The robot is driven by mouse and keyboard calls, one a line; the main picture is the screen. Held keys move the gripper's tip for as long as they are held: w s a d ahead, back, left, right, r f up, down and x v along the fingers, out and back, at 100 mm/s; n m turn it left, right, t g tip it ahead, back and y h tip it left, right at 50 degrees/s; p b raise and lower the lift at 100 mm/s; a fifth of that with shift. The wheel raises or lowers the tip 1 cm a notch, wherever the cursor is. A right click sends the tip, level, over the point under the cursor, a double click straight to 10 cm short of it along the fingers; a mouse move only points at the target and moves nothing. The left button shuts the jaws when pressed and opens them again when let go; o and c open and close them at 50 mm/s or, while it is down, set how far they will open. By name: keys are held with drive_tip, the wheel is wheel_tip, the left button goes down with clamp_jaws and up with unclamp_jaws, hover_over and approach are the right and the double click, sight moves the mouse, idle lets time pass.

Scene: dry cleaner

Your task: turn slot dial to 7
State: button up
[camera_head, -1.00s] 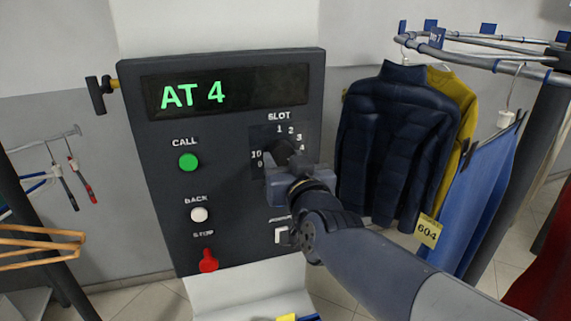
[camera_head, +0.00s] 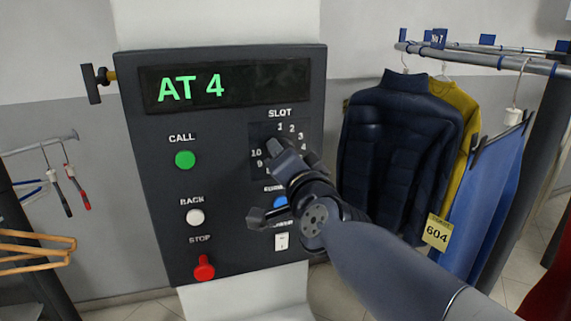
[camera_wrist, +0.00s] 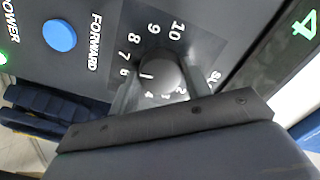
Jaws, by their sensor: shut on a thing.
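The slot dial (camera_wrist: 160,72) is a dark round knob ringed by white numbers on the control panel (camera_head: 225,240). In the wrist view its short white mark points left, roughly toward the 6; the exact position is hard to tell. My gripper (camera_wrist: 162,84) is shut on the dial, with one finger on each side. In the head view my gripper (camera_head: 281,152) covers the dial and its lower right numbers. The panel's display (camera_head: 225,83) reads "AT 4" in green.
Left on the panel are a green CALL button (camera_head: 185,160), a white BACK button (camera_head: 195,217) and a red STOP knob (camera_head: 204,267). A blue FORWARD button (camera_wrist: 59,36) is below the dial. A garment rail with a navy jacket (camera_head: 392,160) stands right.

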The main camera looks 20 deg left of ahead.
drive_tip(key=shift+m, duration=0.6)
drive_tip(key=o, duration=1)
drive_tip(key=shift+s+d, duration=0.1)
drive_tip(key=shift+p+v, duration=1.4)
drive_tip(key=shift+v, duration=3.9)
